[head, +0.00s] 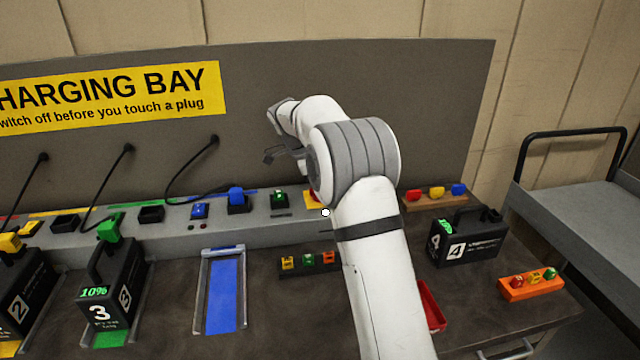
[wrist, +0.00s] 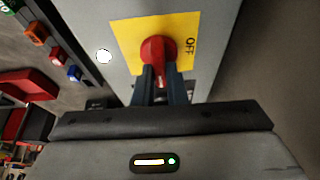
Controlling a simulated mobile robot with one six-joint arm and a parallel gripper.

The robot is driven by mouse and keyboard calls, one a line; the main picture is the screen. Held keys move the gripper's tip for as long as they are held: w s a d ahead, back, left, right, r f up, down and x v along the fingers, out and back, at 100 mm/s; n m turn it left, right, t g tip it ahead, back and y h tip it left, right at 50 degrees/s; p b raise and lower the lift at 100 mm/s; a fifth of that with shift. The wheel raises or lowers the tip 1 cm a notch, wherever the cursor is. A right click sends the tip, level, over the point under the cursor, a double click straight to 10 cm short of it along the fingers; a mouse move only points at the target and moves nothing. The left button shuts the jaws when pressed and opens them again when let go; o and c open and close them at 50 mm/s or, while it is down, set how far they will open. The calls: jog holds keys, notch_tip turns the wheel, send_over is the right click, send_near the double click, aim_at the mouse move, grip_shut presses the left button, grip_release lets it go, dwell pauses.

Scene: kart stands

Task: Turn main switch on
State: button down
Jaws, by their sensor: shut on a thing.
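The main switch's red knob (wrist: 157,49) sits on a yellow plate (wrist: 125,33) in the wrist view. The word OFF is printed on the plate to the right of the knob; no other label is readable. My gripper (wrist: 160,82) is shut on the knob's handle, one dark finger on each side. The handle points down the picture, toward the gripper, not at OFF. In the head view my arm hides most of the switch; only a bit of the yellow plate (head: 309,203) shows beside it.
A small white round lamp (wrist: 104,56) is beside the plate. In the head view, battery 3 (head: 112,305), battery 4 (head: 465,240), a blue bay (head: 222,290) and a rack of small blocks (head: 310,263) occupy the bench. A cart (head: 590,190) stands at right.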

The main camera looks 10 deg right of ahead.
aim_at(309, 199)
jog(key=c, duration=1.5)
grip_release()
jog(key=shift+o, duration=0.2)
jog(key=v, duration=0.7)
jog(key=shift+a+r, duration=0.2)
jog(key=shift+r, duration=0.2)
